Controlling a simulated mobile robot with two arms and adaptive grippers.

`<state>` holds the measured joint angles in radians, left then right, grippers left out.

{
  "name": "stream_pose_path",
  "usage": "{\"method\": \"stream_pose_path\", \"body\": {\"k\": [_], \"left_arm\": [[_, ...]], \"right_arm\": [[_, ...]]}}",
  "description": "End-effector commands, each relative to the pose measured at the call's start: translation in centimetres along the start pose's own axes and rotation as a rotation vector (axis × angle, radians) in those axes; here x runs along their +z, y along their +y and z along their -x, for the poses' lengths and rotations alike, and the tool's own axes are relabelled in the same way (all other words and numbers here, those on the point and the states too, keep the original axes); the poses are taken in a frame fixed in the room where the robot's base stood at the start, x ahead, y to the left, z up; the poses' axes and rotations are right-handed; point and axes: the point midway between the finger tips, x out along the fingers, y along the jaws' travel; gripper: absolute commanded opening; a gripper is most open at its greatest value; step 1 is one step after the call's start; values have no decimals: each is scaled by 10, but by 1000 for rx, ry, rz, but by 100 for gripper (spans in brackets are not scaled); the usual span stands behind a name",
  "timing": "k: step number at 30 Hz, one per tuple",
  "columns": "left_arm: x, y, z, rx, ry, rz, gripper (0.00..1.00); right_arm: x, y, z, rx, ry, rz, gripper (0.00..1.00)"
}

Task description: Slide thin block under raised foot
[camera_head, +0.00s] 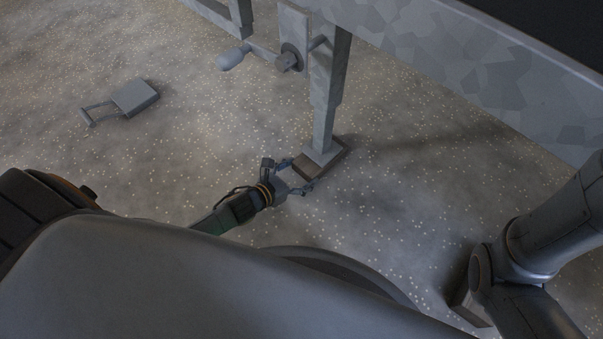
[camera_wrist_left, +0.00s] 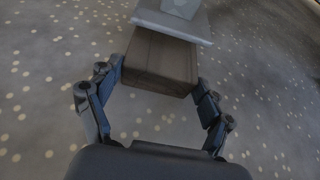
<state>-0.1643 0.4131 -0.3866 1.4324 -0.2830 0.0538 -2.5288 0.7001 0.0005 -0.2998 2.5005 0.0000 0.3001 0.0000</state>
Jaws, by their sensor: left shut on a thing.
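The thin block (camera_head: 312,168) is a dark brown wooden slab lying low at the ground under the trailer's foot (camera_head: 322,153). The foot is a grey plate at the bottom of a square metal leg (camera_head: 328,95). In the left wrist view the block (camera_wrist_left: 160,64) extends under the foot plate (camera_wrist_left: 178,22), its near part sticking out; whether the two touch is unclear. My left gripper (camera_head: 299,179) is shut on the block's near end, with one finger on each side in the left wrist view (camera_wrist_left: 160,88). My right gripper is out of view.
A grey wheel chock with a handle (camera_head: 135,97) lies on the speckled floor at the left. A crank handle (camera_head: 233,58) juts from the leg. The trailer's grey side (camera_head: 450,60) spans the upper right. A brownish block (camera_head: 468,303) shows partly behind my right arm.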

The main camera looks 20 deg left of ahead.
Motion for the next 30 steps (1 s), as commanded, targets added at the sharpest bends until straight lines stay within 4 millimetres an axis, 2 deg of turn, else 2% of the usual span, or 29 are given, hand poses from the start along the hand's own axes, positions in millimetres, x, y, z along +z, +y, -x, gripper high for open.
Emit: {"method": "stream_pose_path", "body": {"k": [2,3,6,20,23,30], "left_arm": [[-1,1,0,2,2,0,37],[-1,1,0,2,2,0,82],[0,1,0,2,2,0,100],[-1,0,5,1,1,0,100],[-1,0,18,0,2,1,100],[-2,0,66,0,4,0,100]], "right_arm": [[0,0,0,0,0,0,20],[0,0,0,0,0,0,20],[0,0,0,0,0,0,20],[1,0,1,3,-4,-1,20],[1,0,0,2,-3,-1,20],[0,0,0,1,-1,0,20]]}}
